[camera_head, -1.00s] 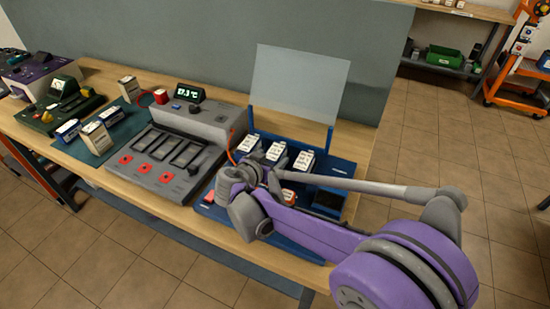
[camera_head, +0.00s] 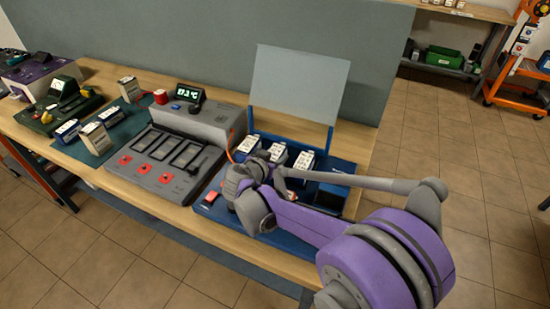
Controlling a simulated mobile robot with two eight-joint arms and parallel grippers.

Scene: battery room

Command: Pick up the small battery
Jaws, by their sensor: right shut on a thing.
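My right gripper (camera_head: 232,190) is over the blue tray (camera_head: 290,243) at the right end of the bench, with my purple arm coming in from the right. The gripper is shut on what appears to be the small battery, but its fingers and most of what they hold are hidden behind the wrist. A small red-orange piece (camera_head: 213,193) shows just left of the gripper; I cannot tell whether it is touched. Three white-topped batteries, a left one (camera_head: 248,144), a middle one (camera_head: 277,152) and a right one (camera_head: 303,161), stand in the tray's back row. My left gripper is not in view.
A grey charger (camera_head: 165,155) with several slots and red buttons stands left of the tray. A clear panel (camera_head: 300,85) rises behind the tray. Cartons (camera_head: 96,138) and a blue battery (camera_head: 67,131) lie on a dark mat further left. The wood edge in front is clear.

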